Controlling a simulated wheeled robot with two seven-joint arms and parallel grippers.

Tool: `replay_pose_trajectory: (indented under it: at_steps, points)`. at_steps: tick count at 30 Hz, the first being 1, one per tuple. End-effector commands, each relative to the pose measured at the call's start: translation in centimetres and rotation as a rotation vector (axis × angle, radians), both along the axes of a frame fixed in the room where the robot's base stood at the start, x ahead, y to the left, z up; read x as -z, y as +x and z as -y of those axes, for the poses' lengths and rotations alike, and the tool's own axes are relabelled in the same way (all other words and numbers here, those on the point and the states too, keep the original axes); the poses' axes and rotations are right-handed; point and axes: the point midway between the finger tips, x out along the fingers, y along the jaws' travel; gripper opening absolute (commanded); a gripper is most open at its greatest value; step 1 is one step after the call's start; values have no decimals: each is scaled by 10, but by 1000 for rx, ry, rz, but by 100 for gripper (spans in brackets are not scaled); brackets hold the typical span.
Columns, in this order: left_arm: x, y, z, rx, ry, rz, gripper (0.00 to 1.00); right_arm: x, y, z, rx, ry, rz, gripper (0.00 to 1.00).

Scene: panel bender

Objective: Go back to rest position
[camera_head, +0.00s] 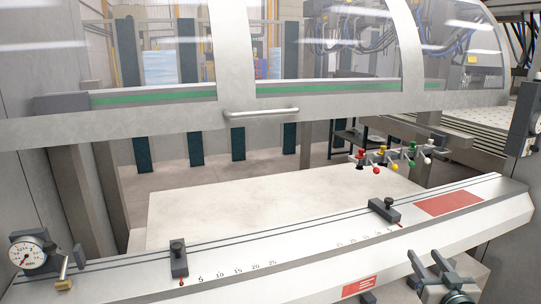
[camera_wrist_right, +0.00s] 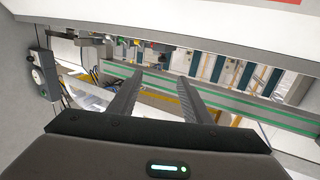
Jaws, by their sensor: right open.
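My right gripper (camera_head: 432,268) shows at the lower right in the head view, over the front edge of the white ruled beam (camera_head: 310,240). Its two dark fingers are apart with nothing between them. The right wrist view also shows the two open fingers (camera_wrist_right: 158,88), empty, with the machine behind them. My left gripper is not in either view.
A safety window with a handle (camera_head: 261,113) spans the machine above a pale table (camera_head: 280,202). Coloured knobs (camera_head: 390,158) stand behind.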

Motion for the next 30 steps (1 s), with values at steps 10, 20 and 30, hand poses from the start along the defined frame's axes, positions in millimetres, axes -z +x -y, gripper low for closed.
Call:
replay_pose_trajectory:
  at_steps: [10, 20, 30]
  points:
    - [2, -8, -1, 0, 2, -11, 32, 73, -2, -4, 6, 2, -98, 44]
    - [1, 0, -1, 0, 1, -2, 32, 215, -29, -19, 8, -3, -293, 44]
    - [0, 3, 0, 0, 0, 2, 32, 407, -122, -60, -22, -26, -567, 44]
